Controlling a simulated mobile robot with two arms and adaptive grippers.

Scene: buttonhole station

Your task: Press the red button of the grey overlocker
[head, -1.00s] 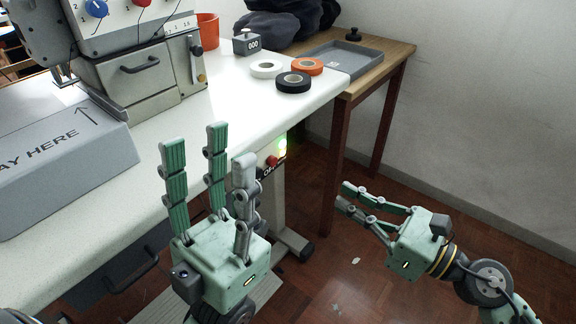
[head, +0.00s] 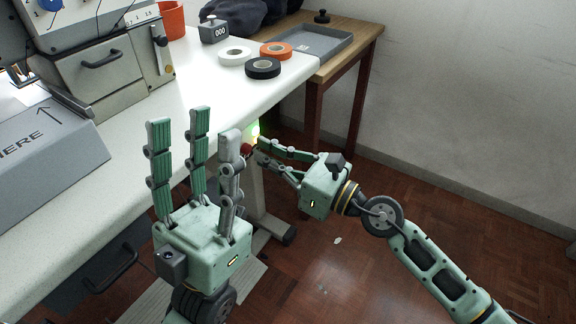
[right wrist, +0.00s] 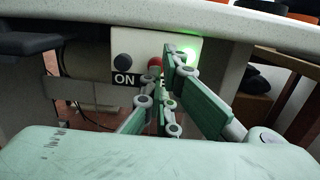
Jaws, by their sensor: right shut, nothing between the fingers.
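The red button (right wrist: 155,64) is on a pale switch box (right wrist: 148,45) under the table edge, beside a dark button (right wrist: 123,61) marked ON. Its own label is mostly hidden by my fingers. A little of the red button (head: 247,149) shows in the head view beside my left gripper's finger. My right gripper (head: 259,150) is shut and empty, its fingertips right at the red button; I cannot tell whether they touch it. My left gripper (head: 193,128) is open and empty, fingers up, in front of the table. A grey machine (head: 115,70) stands on the table.
A green light (right wrist: 188,51) glows on the switch box. The white table (head: 190,95) overhangs the box. Tape rolls (head: 262,68), a grey tray (head: 315,43) and an orange pot (head: 171,20) are at the back.

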